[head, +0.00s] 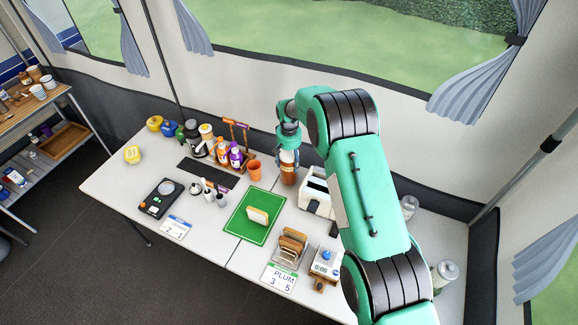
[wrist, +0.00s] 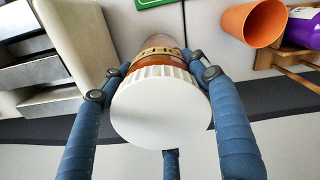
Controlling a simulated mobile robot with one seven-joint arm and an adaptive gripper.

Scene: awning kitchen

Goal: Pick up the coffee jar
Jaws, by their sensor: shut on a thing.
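The coffee jar (head: 288,174) is brown with an orange-brown label and is upright at the back of the white table, left of the toaster. In the wrist view its broad white lid (wrist: 160,110) faces the camera, with brown glass beyond it. My gripper (head: 289,155) comes down over the jar from above. In the wrist view the blue fingers of my gripper (wrist: 155,85) are shut around the jar just past the lid, one on each side and another below. I cannot tell whether the jar's base touches the table.
An orange cup (head: 254,171) and a rack of bottles (head: 233,158) stand close on the left. A white toaster (head: 316,192) stands close on the right. A green board (head: 247,226) with bread lies in front. The tent wall is close behind.

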